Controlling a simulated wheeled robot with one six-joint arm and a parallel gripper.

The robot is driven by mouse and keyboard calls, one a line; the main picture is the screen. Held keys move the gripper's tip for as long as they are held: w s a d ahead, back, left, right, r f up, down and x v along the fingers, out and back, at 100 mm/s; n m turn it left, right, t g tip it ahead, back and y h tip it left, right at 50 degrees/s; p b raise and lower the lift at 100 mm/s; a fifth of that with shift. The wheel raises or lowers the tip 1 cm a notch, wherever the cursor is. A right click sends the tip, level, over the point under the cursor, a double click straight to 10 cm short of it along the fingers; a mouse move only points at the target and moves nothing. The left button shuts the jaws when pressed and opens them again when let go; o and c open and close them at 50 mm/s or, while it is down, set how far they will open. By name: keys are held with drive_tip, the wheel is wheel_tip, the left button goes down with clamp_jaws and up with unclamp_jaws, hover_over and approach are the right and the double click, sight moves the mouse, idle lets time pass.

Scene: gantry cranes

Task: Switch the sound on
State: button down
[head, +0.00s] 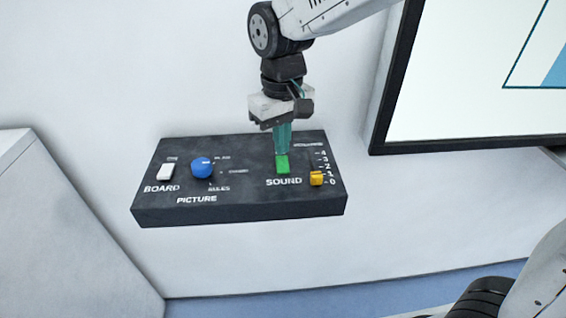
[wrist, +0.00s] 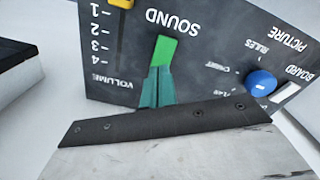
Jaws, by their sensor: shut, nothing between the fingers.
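A black control panel (head: 240,206) is mounted on the white wall. Its green sound switch (head: 282,166) sits above the word SOUND, and it also shows in the wrist view (wrist: 165,50). My gripper (head: 283,150) is shut and empty, with its teal fingers pointing down at the switch. In the wrist view the fingertips (wrist: 158,72) overlap the near end of the switch. I cannot tell whether they touch it. The fingers hide part of the switch.
On the panel are a white BOARD switch (head: 166,171), a blue PICTURE knob (head: 201,167) and a yellow volume slider (head: 316,178) near the low end of its scale. A black-framed screen (head: 480,90) hangs at the right. A white block (head: 60,230) stands at the left.

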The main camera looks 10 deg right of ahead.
sight(290, 169)
drive_tip(key=shift+f, duration=1)
idle(0.6)
drive_tip(key=shift+r, duration=3.55)
drive_tip(key=shift+s+d+f, duration=0.15)
drive_tip(key=shift+s+f, duration=0.05)
drive_tip(key=shift+f, duration=0.05)
drive_tip(key=shift+s+d+f+g, duration=0.3)
drive_tip(key=shift+s+d+f, duration=0.2)
drive_tip(key=shift+s, duration=0.3)
drive_tip(key=s+d+m+t, duration=0.2)
drive_tip(key=s+d+m, duration=0.3)
drive_tip(key=s+d, duration=1.2)
drive_tip(key=shift+s+d+r+m, duration=0.2)
drive_tip(key=shift+s+d+m, duration=0.1)
drive_tip(key=shift+d, duration=0.95)
